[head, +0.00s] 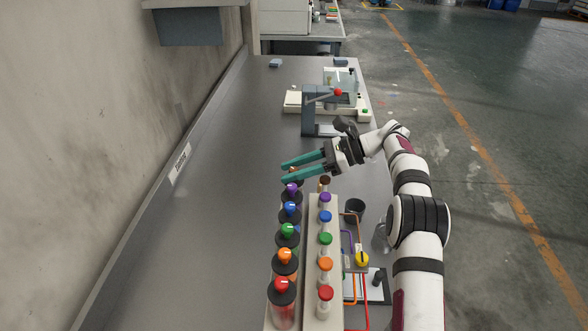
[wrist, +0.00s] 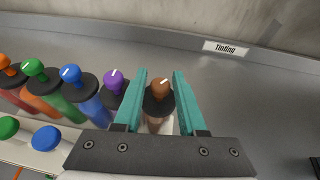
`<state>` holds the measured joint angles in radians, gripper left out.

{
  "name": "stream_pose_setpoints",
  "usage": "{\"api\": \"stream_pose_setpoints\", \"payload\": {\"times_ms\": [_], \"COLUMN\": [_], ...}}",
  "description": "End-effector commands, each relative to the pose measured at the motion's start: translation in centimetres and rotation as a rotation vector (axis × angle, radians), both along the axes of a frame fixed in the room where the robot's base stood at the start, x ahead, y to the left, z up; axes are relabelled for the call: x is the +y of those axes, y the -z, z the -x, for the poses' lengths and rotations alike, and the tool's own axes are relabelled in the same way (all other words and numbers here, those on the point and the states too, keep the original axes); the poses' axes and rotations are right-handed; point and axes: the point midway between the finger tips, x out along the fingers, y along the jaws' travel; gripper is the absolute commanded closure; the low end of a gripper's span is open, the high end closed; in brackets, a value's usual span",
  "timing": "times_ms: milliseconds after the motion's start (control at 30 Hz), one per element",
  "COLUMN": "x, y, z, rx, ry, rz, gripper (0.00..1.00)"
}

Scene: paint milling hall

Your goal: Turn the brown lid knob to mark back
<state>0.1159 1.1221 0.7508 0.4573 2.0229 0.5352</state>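The brown lid knob (wrist: 160,88) sits on a black lid (wrist: 154,106) of a jar at the end of the row, next to the purple knob. A short white line on the knob points up and slightly right in the wrist view. My gripper (wrist: 160,73) is open, with one teal finger on each side of the knob and a gap to both. In the head view my gripper (head: 284,173) reaches left over the far end of the row. There the knob (head: 293,169) is mostly hidden by the fingers. Marks around the lid cannot be made out.
Jars with purple (head: 291,189), blue, green, orange and red knobs stand close in line towards the camera. A rack (head: 312,262) of colour-capped bottles runs beside them. A grey press (head: 313,115) stands farther back. The bench (head: 215,200) at left is clear, up to the wall.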

Motion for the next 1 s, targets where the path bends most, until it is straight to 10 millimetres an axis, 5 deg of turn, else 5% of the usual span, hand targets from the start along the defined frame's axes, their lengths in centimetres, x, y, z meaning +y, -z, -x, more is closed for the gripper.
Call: {"api": "stream_pose_setpoints", "payload": {"times_ms": [500,1000], "x": [-6.1,-7.1], "y": [-2.4,-3.1], "z": [-0.8,-0.7], "rx": [-0.002,-0.002], "ry": [0.000,0.010], "rz": [0.000,-0.002], "gripper": [0.60,0.60]}}
